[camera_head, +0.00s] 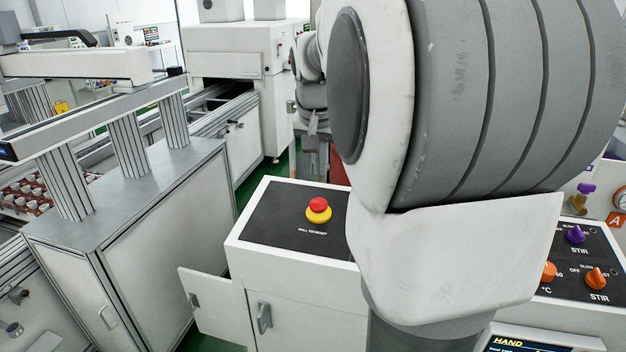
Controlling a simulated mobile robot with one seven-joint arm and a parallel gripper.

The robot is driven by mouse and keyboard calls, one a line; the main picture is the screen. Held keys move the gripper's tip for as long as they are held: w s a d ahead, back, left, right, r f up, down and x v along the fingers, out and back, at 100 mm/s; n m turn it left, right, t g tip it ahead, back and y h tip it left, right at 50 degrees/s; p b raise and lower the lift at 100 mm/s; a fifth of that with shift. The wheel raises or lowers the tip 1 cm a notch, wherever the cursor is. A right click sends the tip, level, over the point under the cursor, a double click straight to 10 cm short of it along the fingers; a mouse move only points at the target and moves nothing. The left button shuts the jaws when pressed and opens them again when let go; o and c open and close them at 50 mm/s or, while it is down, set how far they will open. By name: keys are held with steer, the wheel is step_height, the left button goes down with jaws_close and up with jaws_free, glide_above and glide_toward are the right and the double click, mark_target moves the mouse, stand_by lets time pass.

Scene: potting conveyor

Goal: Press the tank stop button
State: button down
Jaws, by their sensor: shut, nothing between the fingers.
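A red mushroom button (318,204) on a yellow base (319,214) sits on the dark top panel of a white console (262,256), in the middle of the head view. The label below it seems to read "PULL TO RESET"; no tank name is legible there. My gripper (314,128) is small in the picture, beyond the console's far edge and above the button in the frame. It appears shut and empty, pointing down, apart from the button. My own arm covers the right part of this panel and whatever is on it.
A low white door (212,304) stands open at the console's front left. Right of my arm, another panel carries orange knobs (596,279) and a purple knob (576,234). A grey cabinet (150,235) with posts stands left. A white machine (235,55) is behind.

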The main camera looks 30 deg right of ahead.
steer(key=shift+v, duration=2.25)
steer(key=s+a+f+n+t+y, duration=0.1)
steer(key=s+a+f+n, duration=0.3)
steer(key=s+a, duration=0.5)
steer(key=s+a+f+n+t+y, duration=0.1)
steer(key=s+a+f+n, duration=0.3)
steer(key=s+a, duration=0.4)
steer(key=a+n, duration=0.1)
steer(key=a, duration=0.2)
steer(key=shift+s+f+n+y, duration=0.2)
steer(key=shift+s+n+y, duration=0.1)
steer(key=shift+s, duration=0.1)
steer(key=shift+d, duration=0.1)
